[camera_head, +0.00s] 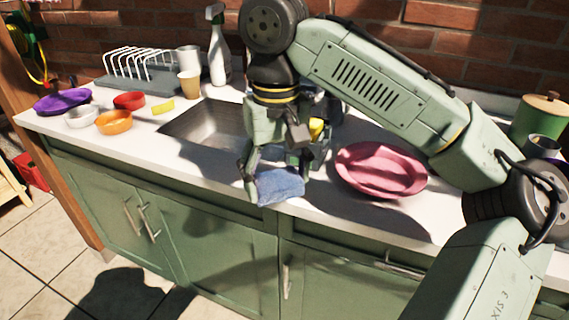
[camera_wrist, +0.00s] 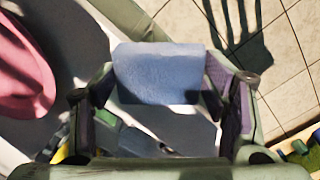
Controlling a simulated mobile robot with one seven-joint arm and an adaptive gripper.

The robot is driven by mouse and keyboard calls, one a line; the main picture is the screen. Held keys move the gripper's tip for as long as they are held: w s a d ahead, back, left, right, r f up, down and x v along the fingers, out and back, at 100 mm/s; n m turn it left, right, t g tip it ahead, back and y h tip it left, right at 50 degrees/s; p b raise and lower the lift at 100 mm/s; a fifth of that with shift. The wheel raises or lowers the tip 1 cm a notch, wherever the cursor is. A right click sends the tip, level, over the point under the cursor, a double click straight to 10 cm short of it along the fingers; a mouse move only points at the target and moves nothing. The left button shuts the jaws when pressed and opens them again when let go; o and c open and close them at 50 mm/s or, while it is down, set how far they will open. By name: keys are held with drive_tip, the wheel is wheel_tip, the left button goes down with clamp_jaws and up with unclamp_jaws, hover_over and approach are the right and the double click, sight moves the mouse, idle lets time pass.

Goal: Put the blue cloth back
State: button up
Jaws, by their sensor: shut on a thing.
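The blue cloth (camera_head: 280,186) is a folded block at the counter's front edge, between the sink and the pink plates. My gripper (camera_head: 277,180) points down over it, with one finger at each side, and is shut on it. In the wrist view the cloth (camera_wrist: 158,74) lies between the two fingers of my gripper (camera_wrist: 165,95). I cannot tell whether the cloth touches the counter.
Pink plates (camera_head: 381,170) sit right of my gripper. The sink (camera_head: 208,132) is to the left. A caddy (camera_head: 320,152) with a yellow item stands just behind. Bowls, a dish rack (camera_head: 141,76) and a spray bottle (camera_head: 218,50) stand farther left.

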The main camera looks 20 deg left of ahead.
sight(284, 171)
drive_tip(key=w, duration=0.2)
drive_tip(key=w+a, duration=0.1)
drive_tip(key=w, duration=0.1)
drive_tip(key=w+p, duration=0.1)
drive_tip(key=w, duration=0.1)
drive_tip(key=shift+w+a+f, duration=0.15)
drive_tip(key=shift+a+f, duration=0.1)
drive_tip(key=f, duration=0.1)
drive_tip(key=w+f+p, duration=0.1)
drive_tip(key=f, duration=0.1)
drive_tip(key=shift+s+f, duration=0.1)
drive_tip(key=shift+f, duration=0.3)
drive_tip(key=shift+f, duration=0.2)
drive_tip(key=o, duration=1)
drive_tip(key=shift+o, duration=0.2)
wheel_tip(284, 171, up, 12)
drive_tip(key=shift+r, duration=0.25)
